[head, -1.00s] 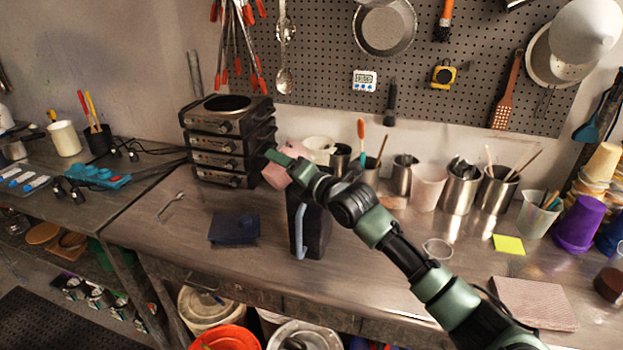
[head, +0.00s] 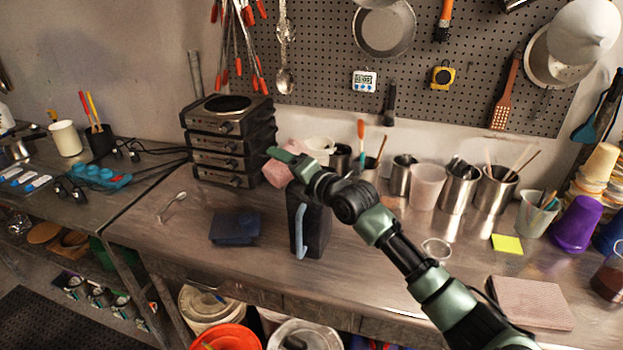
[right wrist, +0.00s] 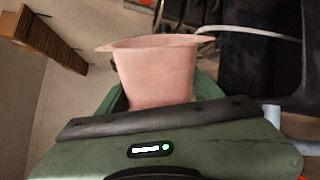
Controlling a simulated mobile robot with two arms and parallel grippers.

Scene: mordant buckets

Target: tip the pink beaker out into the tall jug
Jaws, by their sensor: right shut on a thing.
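The pink beaker (head: 276,174) is held in my right gripper (head: 284,158), up beside the stack of hot plates. In the right wrist view the beaker (right wrist: 155,75) sits between the jaws, with its rim toward the top of the picture; its contents are hidden. The tall jug (head: 318,228) is black with a light blue handle and stands upright on the bench. In the head view it is just below and right of the beaker, and my wrist covers its top. The beaker and jug look apart. My left gripper is out of view.
The hot-plate stack (head: 231,140) stands close on the left. A dark blue flat block (head: 235,228) lies left of the jug. Metal cups and a pale tumbler (head: 427,186) line the back wall. The bench front right of the jug is mostly clear, up to a pinkish pad (head: 530,302).

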